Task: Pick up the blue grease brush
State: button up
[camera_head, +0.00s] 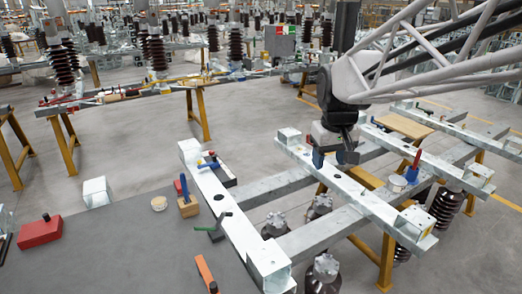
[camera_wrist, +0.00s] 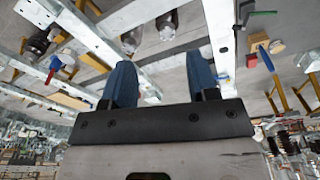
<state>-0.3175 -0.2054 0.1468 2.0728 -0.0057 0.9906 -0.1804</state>
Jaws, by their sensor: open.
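A blue upright handle on a tan block, which looks like the blue grease brush (camera_head: 184,187), stands on the grey table at lower left in the head view. It also shows at right in the wrist view (camera_wrist: 266,60). My gripper (camera_head: 334,160) hangs above the metal frame, well to the right of the brush. In the wrist view my gripper (camera_wrist: 161,80) has its two blue fingers apart with nothing between them. Another blue tool with a red part (camera_head: 209,161) lies on the near white beam. A red-handled tool with a blue base (camera_head: 412,170) stands on a farther beam.
The grey table (camera_head: 130,255) also bears a round tan tub (camera_head: 159,203), a green-handled tool (camera_head: 221,222), a red block (camera_head: 40,231) and an orange tool (camera_head: 205,270). Metal beams (camera_head: 235,230) and dark insulators (camera_head: 320,207) lie between my gripper and the table.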

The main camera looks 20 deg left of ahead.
jog(key=w+a+f+n, duration=0.2)
jog(key=w+a, duration=0.5)
jog(key=a, duration=0.5)
jog(key=n+g, duration=0.2)
jog(key=n, duration=0.4)
send_over(184, 175)
notch_tip(184, 175, down, 14)
jog(key=shift+f, duration=0.25)
jog(key=shift+a+f+n, duration=0.2)
jog(key=shift+a+n, duration=0.1)
jog(key=shift+a, duration=0.15)
jog(key=shift+f, duration=0.1)
jog(key=shift+f, duration=1.2)
jog(key=shift+f, duration=0.1)
